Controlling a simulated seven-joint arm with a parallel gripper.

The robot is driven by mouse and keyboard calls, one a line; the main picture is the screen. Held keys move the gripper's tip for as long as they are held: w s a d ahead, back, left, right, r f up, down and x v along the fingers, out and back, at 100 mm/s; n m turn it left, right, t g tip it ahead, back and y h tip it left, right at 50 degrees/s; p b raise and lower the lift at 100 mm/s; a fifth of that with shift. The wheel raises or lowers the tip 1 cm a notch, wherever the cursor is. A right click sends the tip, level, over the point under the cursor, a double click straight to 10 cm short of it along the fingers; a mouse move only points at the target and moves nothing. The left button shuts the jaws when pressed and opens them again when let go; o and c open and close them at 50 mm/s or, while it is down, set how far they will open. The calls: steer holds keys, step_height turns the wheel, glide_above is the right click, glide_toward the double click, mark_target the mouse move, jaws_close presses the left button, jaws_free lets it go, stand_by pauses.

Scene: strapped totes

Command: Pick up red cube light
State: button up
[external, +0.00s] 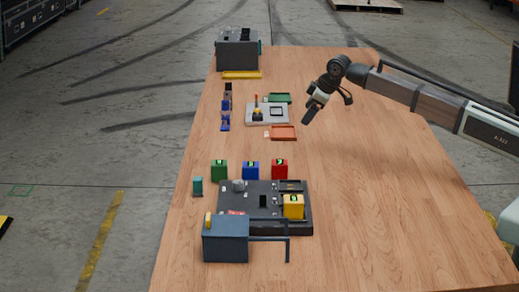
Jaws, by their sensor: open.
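The red cube light (279,169) stands on the wooden table, at the right end of a short row with a blue cube (251,171) and a green cube (219,170). Each has a small light-coloured mark on its top. My gripper (309,114) is in the air over the table, farther back and to the right of the red cube, well apart from it. It is open, and nothing shows between its fingers, though they are small in this view.
A dark board (300,222) with a yellow cube (293,206) on it lies in front of the row, beside a blue-grey box (226,240). An orange tray (283,132) and a grey panel (267,114) lie farther back. The table's right side is clear.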

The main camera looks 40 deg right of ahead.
steer(key=s+a+r+n+g+y, duration=0.1)
steer(key=s+a+r+g, duration=0.1)
steer(key=s+a, duration=0.6)
steer(key=s+a+r+g+y, duration=0.1)
steer(key=s+a+r, duration=0.15)
steer(key=a, duration=0.95)
glide_toward(281, 162)
steer(key=shift+y, duration=0.3)
steer(key=w+f, duration=0.1)
steer(key=w+a+f, duration=0.1)
steer(key=f, duration=0.1)
steer(key=w+f, duration=0.1)
steer(key=shift+a+f, duration=0.2)
steer(key=shift+f, duration=0.7)
steer(key=shift+s+x, duration=0.2)
steer(key=shift+x, duration=0.85)
steer(key=shift+s+x, duration=0.15)
steer(key=shift+x, duration=0.9)
steer(key=shift+d+f, duration=0.1)
steer(key=shift+d, duration=0.05)
steer(key=c, duration=1.2)
